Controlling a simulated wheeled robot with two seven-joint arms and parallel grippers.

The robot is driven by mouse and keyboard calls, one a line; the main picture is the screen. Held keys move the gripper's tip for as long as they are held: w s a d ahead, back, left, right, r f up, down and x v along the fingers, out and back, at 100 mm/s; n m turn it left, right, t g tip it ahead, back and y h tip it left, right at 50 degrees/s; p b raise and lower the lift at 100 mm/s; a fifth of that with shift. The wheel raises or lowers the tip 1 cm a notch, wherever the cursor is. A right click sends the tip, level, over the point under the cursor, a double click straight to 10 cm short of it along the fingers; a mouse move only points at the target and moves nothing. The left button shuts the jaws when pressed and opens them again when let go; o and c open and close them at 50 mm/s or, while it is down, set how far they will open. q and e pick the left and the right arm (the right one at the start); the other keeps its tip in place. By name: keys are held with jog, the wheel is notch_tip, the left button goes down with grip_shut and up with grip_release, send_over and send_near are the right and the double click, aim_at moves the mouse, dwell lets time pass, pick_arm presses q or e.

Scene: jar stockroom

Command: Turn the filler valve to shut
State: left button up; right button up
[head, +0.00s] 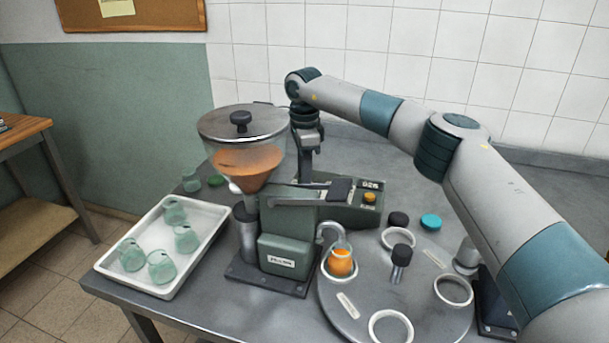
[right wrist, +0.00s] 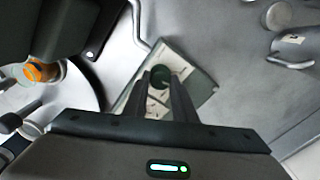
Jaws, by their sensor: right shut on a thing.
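A small white knob (head: 235,187) shows under the hopper. Its spout (head: 331,228) bends down over a jar of orange filling (head: 340,262), which also shows in the right wrist view (right wrist: 42,72). My right gripper (right wrist: 160,86) is shut on a small dark green round piece (right wrist: 160,76), above a pale marked panel. In the head view it hangs behind the filler body, its fingertips partly hidden. I cannot tell whether the piece is the valve. My left gripper is not in view.
A white tray (head: 112,263) with several green glass jars stands at left. A turntable (head: 435,322) with white ring holders is at front right. A black lid (head: 398,219) and a teal lid (head: 431,221) lie behind it. The tabletop at back right is mostly clear.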

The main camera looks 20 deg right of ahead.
jog(key=n, duration=0.2)
jog(key=shift+r+n, duration=0.15)
jog(key=shift+n, duration=0.25)
jog(key=shift+w+n, duration=0.1)
jog(key=shift+n, duration=1.2)
jog(key=o, duration=1)
jog(key=shift+o, duration=0.2)
